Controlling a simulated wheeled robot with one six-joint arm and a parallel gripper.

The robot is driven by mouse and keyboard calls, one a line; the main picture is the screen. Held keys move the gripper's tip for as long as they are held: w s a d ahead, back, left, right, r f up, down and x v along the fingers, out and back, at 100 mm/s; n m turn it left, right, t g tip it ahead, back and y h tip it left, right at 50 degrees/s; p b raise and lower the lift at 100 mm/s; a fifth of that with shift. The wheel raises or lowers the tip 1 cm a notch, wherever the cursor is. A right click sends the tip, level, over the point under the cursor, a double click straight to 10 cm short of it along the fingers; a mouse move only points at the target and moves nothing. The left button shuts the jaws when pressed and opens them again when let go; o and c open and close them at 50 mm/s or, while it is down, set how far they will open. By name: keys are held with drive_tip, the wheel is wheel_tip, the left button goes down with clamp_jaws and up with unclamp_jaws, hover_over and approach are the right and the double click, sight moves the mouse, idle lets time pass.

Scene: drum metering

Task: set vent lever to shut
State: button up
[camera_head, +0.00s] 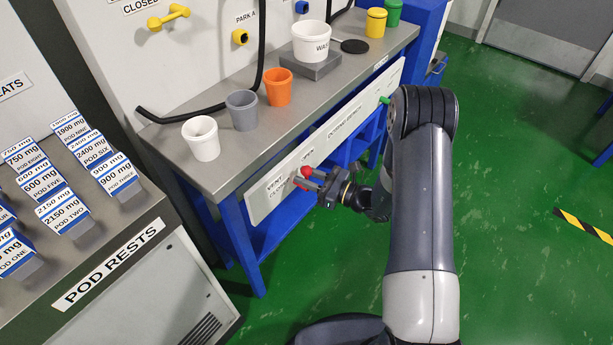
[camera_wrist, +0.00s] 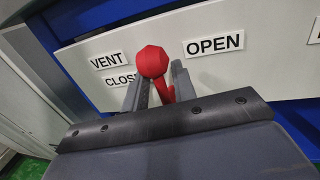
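The vent lever has a red ball knob (camera_wrist: 152,61) and a short red stem. It stands out from the white front panel (camera_head: 264,197) of the bench, between the CLOSED label (camera_wrist: 121,79) and the OPEN label (camera_wrist: 213,45). In the head view the knob (camera_head: 306,171) shows at my gripper (camera_head: 311,180). My gripper's fingers (camera_wrist: 160,88) are apart, one on each side of the lever. The stem looks close to the right finger, with a gap at the left one. Contact is hard to tell.
The bench top (camera_head: 222,167) above holds a white cup (camera_head: 201,138), a grey cup (camera_head: 242,110), an orange cup (camera_head: 278,87) and a white tub (camera_head: 311,41) on a grey block. A green knob (camera_head: 384,100) sits further along the panel.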

drive_tip(key=shift+a, duration=0.1)
drive_tip(key=shift+c, duration=0.4)
clamp_jaws()
